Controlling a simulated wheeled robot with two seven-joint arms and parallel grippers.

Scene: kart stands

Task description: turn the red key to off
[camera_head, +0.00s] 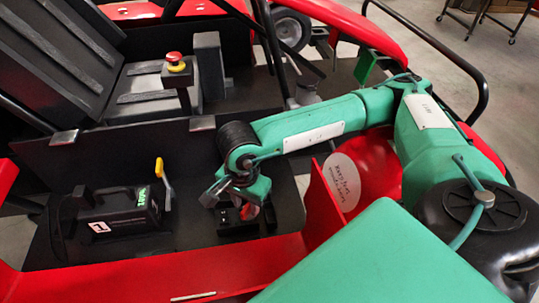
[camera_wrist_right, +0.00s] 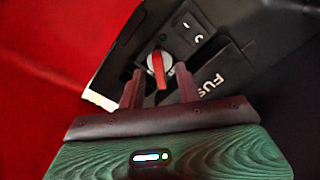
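The red key (camera_head: 249,211) is on a small black switch box (camera_head: 232,228) on the kart's floor, partly hidden by my right gripper in the head view. In the right wrist view the red key (camera_wrist_right: 158,70) is a bar on a pale round base, lying roughly in line with the fingers. My right gripper (camera_head: 243,192) is right above the box. Its fingers (camera_wrist_right: 159,72) are open, one on each side of the key, with gaps visible; I cannot tell how deep they reach around it. My left gripper is not in view.
A black battery-like case (camera_head: 120,208) with a green label and a yellow-handled lever (camera_head: 163,180) stand left of the box. A red emergency button (camera_head: 175,62) is by the seat. A red panel with a white round plate (camera_head: 342,182) stands close to the right.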

